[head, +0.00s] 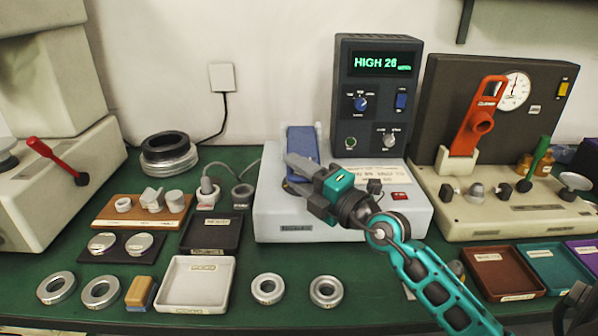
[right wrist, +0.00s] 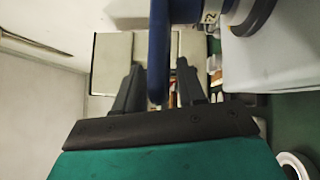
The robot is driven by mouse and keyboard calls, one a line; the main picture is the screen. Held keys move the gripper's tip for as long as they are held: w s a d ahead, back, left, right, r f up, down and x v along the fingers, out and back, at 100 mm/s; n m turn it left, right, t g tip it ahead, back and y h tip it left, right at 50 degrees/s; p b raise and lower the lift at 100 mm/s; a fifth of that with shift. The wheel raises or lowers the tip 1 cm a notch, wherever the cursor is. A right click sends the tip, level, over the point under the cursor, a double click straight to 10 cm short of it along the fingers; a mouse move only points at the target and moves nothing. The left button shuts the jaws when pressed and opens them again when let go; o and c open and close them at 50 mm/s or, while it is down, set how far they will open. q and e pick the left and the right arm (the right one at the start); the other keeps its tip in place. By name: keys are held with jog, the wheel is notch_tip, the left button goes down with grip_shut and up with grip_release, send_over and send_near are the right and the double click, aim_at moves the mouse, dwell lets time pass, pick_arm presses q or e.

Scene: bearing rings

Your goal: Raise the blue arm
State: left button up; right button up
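The blue arm (head: 302,143) stands up at the left side of a pale instrument base (head: 272,215). My right gripper (head: 291,166) reaches in from the right in the head view, its fingertips at the blue arm. In the right wrist view, the blue arm (right wrist: 158,55) runs down between the two fingers of my right gripper (right wrist: 157,80). A narrow gap shows on each side of it, so the fingers look open around it. My gripper hides the blue arm's lower part in the head view. My left gripper is not in view.
A dark display unit (head: 377,95) reading "HIGH 26" rises behind the base. A dial gauge stand with an orange lever (head: 476,118) is at the right. Metal rings (head: 268,289), a white tray (head: 196,284) and a dark tray (head: 212,233) lie at the front left.

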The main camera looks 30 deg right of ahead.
jog(key=c, duration=0.7)
grip_shut()
jog(key=shift+r, duration=0.15)
